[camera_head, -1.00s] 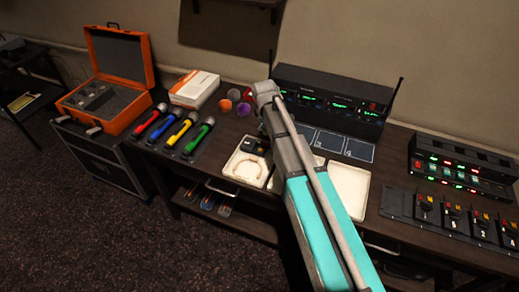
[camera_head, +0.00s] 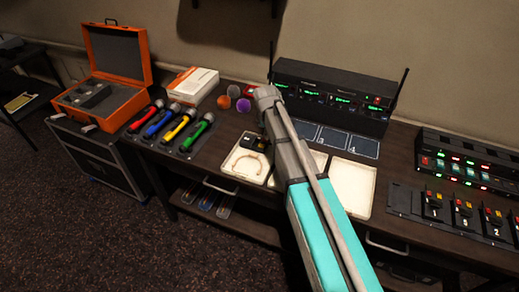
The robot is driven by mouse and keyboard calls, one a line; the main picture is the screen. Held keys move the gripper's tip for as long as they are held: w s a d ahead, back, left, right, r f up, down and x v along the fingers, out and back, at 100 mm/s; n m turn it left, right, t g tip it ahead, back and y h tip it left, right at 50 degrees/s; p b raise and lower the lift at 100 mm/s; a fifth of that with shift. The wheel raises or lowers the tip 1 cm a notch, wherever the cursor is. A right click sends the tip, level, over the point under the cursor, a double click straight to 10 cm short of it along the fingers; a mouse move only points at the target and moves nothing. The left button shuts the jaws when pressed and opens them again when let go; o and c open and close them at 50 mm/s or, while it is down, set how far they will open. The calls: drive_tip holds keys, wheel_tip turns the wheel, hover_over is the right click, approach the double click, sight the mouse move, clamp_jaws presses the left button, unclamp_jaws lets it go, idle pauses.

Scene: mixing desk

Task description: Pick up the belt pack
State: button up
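Several black pack-like units with numbers and red or yellow marks stand in a dark rack at the right; one is a numbered pack (camera_head: 433,205). A small black unit (camera_head: 256,142) lies at the back of the left white tray (camera_head: 236,174), with a thin cable loop in front of it. I cannot tell which of these the task's belt pack is. My arm reaches up from the bottom, across the middle of the desk and in front of the trays. My gripper is not visible, so its state and contents are hidden.
The right white tray (camera_head: 352,188) looks empty. Dark floor is clear at lower left.

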sight(271, 147)
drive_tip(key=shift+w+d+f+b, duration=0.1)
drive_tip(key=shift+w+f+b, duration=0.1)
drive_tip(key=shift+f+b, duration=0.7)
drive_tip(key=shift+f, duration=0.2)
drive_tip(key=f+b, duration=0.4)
drive_tip(key=b, duration=0.1)
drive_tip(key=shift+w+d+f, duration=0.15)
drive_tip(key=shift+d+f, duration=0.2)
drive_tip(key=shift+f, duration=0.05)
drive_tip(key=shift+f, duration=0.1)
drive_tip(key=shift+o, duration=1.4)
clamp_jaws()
